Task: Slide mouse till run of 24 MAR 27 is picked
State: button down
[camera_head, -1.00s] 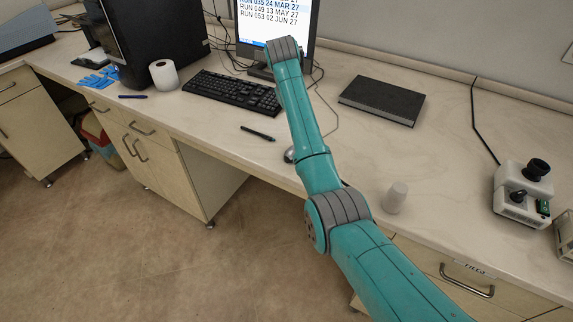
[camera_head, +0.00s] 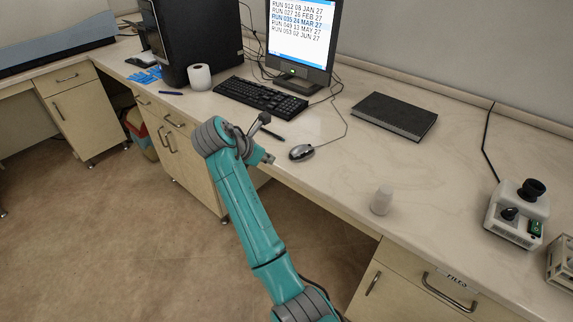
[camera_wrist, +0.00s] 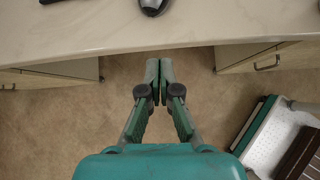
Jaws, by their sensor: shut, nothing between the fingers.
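The grey mouse (camera_head: 301,152) lies on the desk near its front edge, its cable running back toward the monitor. It also shows, cut off, at the top of the wrist view (camera_wrist: 152,5). The monitor (camera_head: 298,35) lists several runs, and the row RUN 035 24 MAR 27 is highlighted in blue. My gripper (camera_wrist: 159,62) is shut and empty. It is in front of the desk edge, apart from the mouse; in the head view its end shows left of the mouse.
A white cup (camera_head: 381,200) stands to the right, near the front edge.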

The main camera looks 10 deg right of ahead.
aim_at(295, 157)
jog(key=shift+n, duration=0.5)
jog(key=x, duration=0.8)
jog(key=shift+s+d+f, duration=0.1)
jog(key=shift+d+f, duration=0.05)
jog(key=shift+f, duration=0.3)
jog(key=w+d, duration=0.2)
jog(key=shift+d+f, duration=0.2)
jog(key=shift+d, duration=0.1)
jog(key=shift+w+d, duration=0.4)
jog(key=shift+w+d, duration=0.5)
jog(key=shift+d, duration=0.2)
jog(key=shift+a, duration=0.1)
